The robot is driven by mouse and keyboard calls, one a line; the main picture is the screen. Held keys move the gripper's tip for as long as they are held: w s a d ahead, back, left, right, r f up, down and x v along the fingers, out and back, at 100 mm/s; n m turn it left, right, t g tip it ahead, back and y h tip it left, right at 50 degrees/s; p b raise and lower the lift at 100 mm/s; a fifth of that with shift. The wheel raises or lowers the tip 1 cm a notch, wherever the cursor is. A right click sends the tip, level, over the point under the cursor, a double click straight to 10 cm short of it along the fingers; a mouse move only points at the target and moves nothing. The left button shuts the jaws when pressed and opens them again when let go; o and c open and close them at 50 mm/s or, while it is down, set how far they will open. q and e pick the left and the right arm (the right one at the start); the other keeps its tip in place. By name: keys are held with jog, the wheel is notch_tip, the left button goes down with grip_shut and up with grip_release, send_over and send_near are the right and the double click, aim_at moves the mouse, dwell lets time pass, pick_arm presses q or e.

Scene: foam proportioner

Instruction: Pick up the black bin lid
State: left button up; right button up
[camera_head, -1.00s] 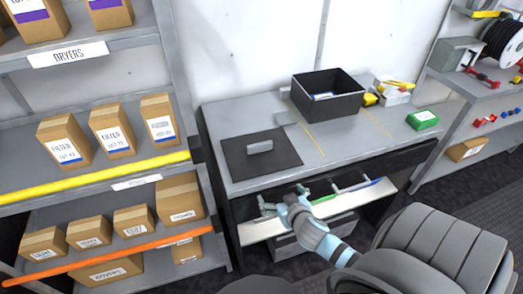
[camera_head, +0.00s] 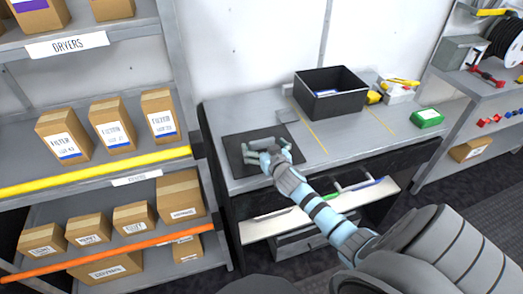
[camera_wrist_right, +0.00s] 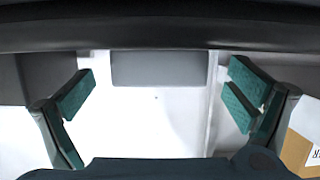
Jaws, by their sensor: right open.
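The black bin lid (camera_head: 234,163) lies flat on the left part of the grey workbench, with a grey block handle (camera_head: 260,144) on top. My right gripper (camera_head: 267,150) is over the lid at the handle, with its fingers spread. In the right wrist view, the open fingers stand left and right of the grey handle (camera_wrist_right: 160,68), with a gap on each side. The gripper and wrist hide the lid's right front part. The black bin (camera_head: 333,104) stands open at the back of the bench, with something blue and white inside. My left gripper is not in view.
A green box (camera_head: 426,118) and yellow items (camera_head: 374,97) sit to the right. A shelf with cardboard boxes (camera_head: 64,139) stands close on the left.

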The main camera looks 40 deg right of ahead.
jog(key=c, duration=1.3)
jog(key=shift+r, duration=0.1)
jog(key=shift+c, duration=0.2)
